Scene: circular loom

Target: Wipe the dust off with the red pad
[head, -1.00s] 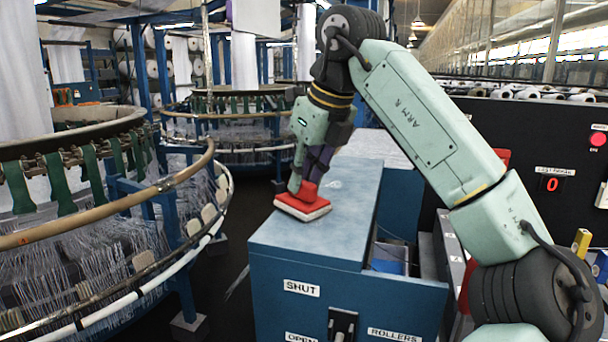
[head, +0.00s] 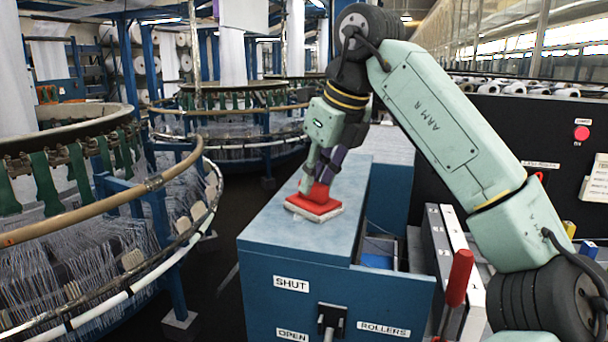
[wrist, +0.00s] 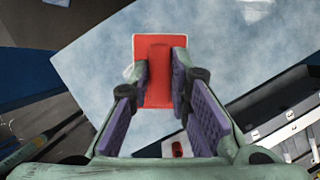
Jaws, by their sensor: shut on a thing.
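The red pad (head: 315,208) has a pale underside and a raised red grip. It lies on the blue-grey top of a blue cabinet (head: 285,226), near the left edge. My gripper (head: 319,184) comes down from above and is shut on the pad's grip. In the wrist view the purple fingers (wrist: 160,76) hold the grip of the red pad (wrist: 157,44) on both sides. The cabinet top (wrist: 235,60) looks mottled with pale patches. A whiter patch (wrist: 258,9) shows at its upper right there. I cannot tell whether the patches are dust. The surface under the pad is hidden.
The cabinet front carries SHUT, OPEN and ROLLERS labels and a black latch (head: 331,318). An open bin (head: 378,252) lies at its right. A red-handled tool (head: 459,279) stands further right. The circular loom (head: 90,220) is at left, across a dark aisle.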

